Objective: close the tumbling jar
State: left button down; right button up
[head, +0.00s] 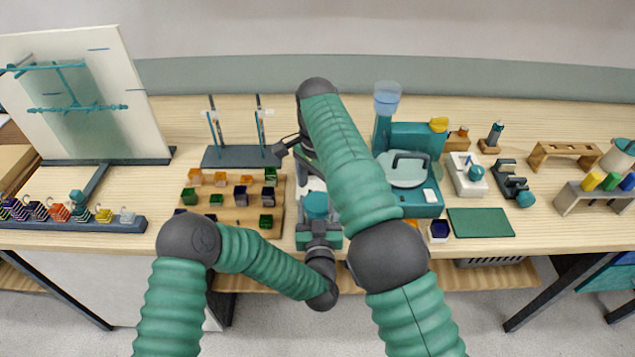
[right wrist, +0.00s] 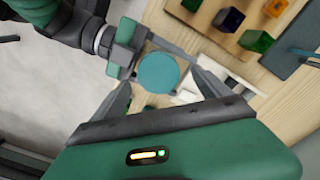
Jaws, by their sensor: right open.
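A teal round top (head: 316,205), which looks like the jar's lid, sits near the front edge of the table, below my right forearm. In the right wrist view the teal disc (right wrist: 158,72) lies between the fingertips of my right gripper (right wrist: 163,88), which is open. The jar body below is mostly hidden, so I cannot tell how the top sits on it. My left gripper (head: 319,230) is at the table's front edge, its fingers reaching along both sides of the jar. It also shows in the right wrist view (right wrist: 150,58); whether its fingers touch the jar is unclear.
A wooden board (head: 238,216) with several coloured cubes is left of the jar. A dark stand with two rods (head: 240,156) is behind it. A teal machine (head: 420,198) is to the right. A green mat (head: 480,222) lies bare farther right.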

jog(key=r, duration=0.3)
jog(key=shift+w+r, duration=0.2)
jog(key=shift+r, duration=0.2)
jog(key=shift+s+r, duration=0.1)
jog(key=shift+r, duration=0.35)
pick_arm(q)
jog(key=shift+c, duration=1.3)
grip_release()
pick_arm(e)
jog(key=shift+f, duration=0.15)
jog(key=shift+f+b, duration=0.8)
jog(key=shift+b, duration=0.15)
pick_arm(q)
jog(key=s, duration=1.7)
jog(key=shift+d, duration=0.3)
